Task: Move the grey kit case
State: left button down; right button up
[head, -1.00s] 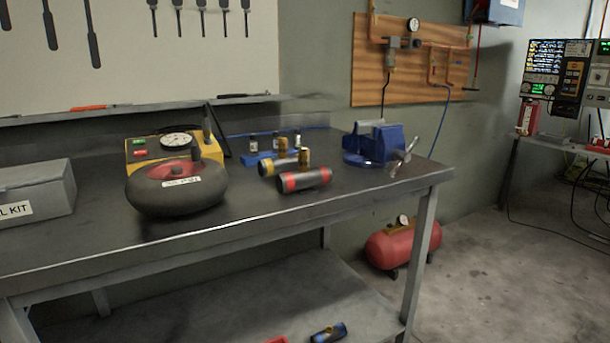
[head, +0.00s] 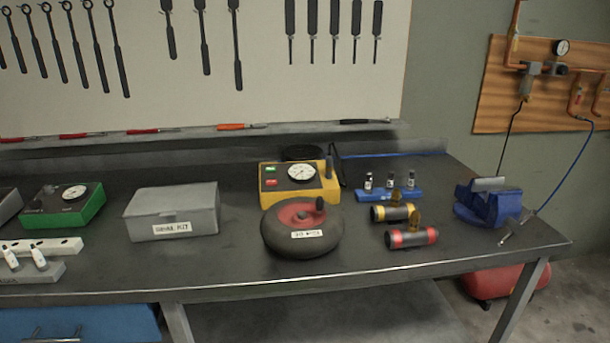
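The grey kit case (head: 172,207) is a closed box with a lid and a white label on its front. It sits on the dark workbench (head: 240,272), left of the middle of the head view. The label's text is too blurred to read surely, though its last word looks like KIT. Neither of my grippers shows in this view.
A green gauge box (head: 62,208) stands left of the case and a grey block with white parts (head: 35,268) lies front left. A black round tyre-like item (head: 302,230), a yellow gauge box (head: 298,182), two cylinders (head: 411,237) and a blue vise (head: 488,203) stand to the right.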

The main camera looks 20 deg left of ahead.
aim_at(205, 222)
jog(key=u, duration=1.45)
